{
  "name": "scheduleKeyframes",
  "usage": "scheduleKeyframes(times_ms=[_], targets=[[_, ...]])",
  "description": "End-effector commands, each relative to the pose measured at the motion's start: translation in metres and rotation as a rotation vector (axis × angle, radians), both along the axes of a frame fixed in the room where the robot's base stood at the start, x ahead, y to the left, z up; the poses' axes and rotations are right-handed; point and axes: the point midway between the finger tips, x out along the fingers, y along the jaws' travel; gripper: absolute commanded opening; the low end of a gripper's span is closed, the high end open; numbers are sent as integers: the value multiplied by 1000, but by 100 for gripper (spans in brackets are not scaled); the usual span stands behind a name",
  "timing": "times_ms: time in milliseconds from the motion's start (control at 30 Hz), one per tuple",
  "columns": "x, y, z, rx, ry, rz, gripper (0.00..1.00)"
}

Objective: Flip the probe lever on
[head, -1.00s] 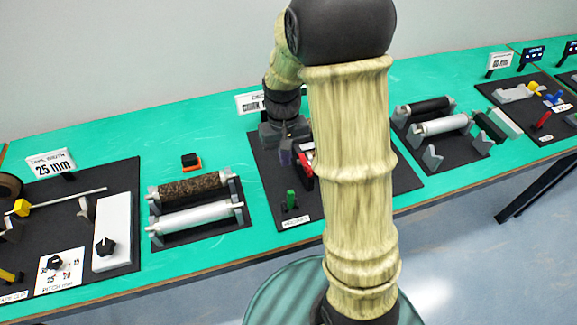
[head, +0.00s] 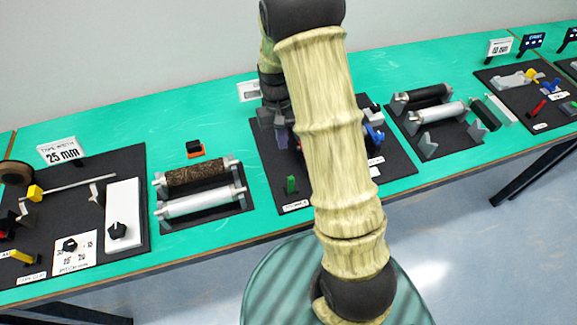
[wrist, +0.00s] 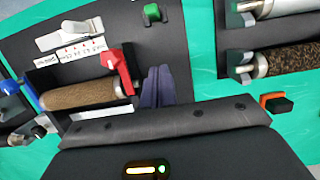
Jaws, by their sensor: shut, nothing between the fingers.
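A small green lever (head: 291,185) stands near the front of the dark middle board (head: 265,165), above a white label (head: 296,206) whose print is too small to read surely. The green lever also shows in the wrist view (wrist: 152,13), at the top. A red lever piece (wrist: 121,70) stands at the end of a brown roller (wrist: 78,95). My gripper (wrist: 158,88) is shut and empty, just right of the red lever, with a narrow gap visible. In the head view my gripper (head: 282,138) is over the board, partly hidden by my arm. I cannot tell which lever is the probe's.
A blue lever (head: 373,135) stands on the board's right side. A brown roller (head: 197,172) and a white roller (head: 200,201) lie on the board to the left. An orange-and-black block (head: 194,149) sits behind them. Green tabletop (head: 215,115) is bare at the back.

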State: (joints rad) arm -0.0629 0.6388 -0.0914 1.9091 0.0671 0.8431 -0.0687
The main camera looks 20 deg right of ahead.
Motion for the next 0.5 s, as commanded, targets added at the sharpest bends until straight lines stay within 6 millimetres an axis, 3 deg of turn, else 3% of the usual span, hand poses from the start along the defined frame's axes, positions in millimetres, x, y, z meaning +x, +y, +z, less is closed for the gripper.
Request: scheduleKeyframes(times_ms=[333, 500], targets=[[-17, 0, -60, 0, 5, -1, 0], [-40, 0, -59, 0, 2, -1, 0]])
